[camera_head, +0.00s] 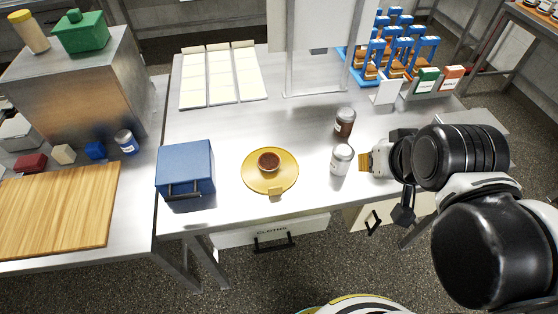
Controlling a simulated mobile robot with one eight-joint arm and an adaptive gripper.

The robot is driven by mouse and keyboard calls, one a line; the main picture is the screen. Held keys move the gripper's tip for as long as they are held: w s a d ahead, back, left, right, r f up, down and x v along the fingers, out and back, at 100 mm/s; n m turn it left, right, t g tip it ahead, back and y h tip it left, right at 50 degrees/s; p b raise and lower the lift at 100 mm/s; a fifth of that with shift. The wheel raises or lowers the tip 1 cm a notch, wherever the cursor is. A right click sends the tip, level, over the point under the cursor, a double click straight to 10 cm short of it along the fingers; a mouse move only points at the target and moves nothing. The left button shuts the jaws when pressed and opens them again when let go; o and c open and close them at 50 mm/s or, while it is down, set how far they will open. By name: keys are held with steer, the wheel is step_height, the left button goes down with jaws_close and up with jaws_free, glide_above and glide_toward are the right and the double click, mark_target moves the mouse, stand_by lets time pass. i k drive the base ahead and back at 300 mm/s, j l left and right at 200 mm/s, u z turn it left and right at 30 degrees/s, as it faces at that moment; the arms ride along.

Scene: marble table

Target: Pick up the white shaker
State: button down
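The white shaker (342,159) stands upright on the metal table near its front edge, right of the yellow plate. It is a small white cylinder with a greyish top. My gripper (364,161) is just to its right, pointing left, with a yellowish tip facing the shaker. A small gap seems to show between them. The gripper's fingers are too small and foreshortened to tell whether they are open or shut.
A dark brown shaker (345,122) stands just behind the white one. A yellow plate (255,172) with a small brown bowl (268,161) is to the left. A blue box (185,169) is farther left. Small signs (428,79) and a blue rack (398,45) stand at back right.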

mark_target(343, 153)
steer(key=k+j+u, duration=0.8)
